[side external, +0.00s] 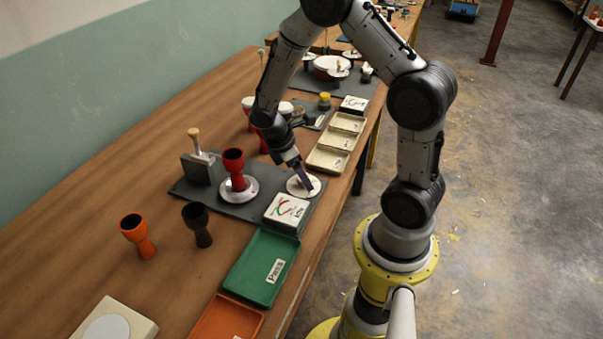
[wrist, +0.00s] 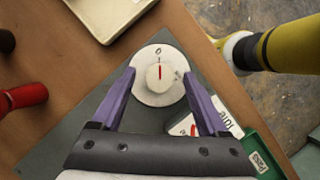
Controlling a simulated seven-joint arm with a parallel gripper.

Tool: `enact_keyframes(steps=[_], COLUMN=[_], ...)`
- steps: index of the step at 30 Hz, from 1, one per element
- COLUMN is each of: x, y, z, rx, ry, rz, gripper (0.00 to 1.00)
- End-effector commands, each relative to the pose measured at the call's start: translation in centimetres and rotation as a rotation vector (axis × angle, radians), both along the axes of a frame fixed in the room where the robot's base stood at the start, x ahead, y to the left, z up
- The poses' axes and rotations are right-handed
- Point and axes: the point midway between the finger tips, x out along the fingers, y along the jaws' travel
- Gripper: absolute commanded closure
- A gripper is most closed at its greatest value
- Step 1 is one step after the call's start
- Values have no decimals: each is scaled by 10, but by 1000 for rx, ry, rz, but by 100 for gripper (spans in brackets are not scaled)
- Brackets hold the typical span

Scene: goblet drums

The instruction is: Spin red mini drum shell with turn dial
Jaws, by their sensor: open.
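The red mini drum shell (side external: 235,163) stands upright on a round pale turntable (side external: 238,193) on the dark mat. In the wrist view a red part at the left edge (wrist: 24,96) seems to be this shell, only partly in view. The turn dial (side external: 293,187) is a white disc near the table's front edge. In the wrist view the dial disc (wrist: 147,87) has a "0" at its top and a central knob (wrist: 160,79) with a red line upright toward the "0". My gripper (wrist: 159,74) is open, its purple fingers on either side of the knob. It also shows low over the dial (side external: 306,187).
A white box with coloured marks (side external: 287,209) and a green "Pass" tray (side external: 262,266) lie near the dial. Cream trays (side external: 327,159) lie beyond it. A grey block with a brush (side external: 199,168) stands behind the shell. Orange (side external: 138,235) and black (side external: 197,225) shells stand on bare table.

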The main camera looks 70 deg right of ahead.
Motion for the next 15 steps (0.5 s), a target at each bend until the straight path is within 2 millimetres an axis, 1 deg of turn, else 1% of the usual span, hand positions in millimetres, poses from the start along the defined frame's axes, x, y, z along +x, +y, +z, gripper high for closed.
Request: enact_keyframes(steps=[2, 3, 8, 9, 11, 15], x=[0, 0, 0, 0, 0, 0], y=[0, 0, 0, 0, 0, 0], z=[0, 0, 0, 0, 0, 0], rx=[0, 0, 0, 0, 0, 0], ry=[0, 0, 0, 0, 0, 0], rz=[0, 0, 0, 0, 0, 0], gripper=[23, 25, 54, 61, 72, 97])
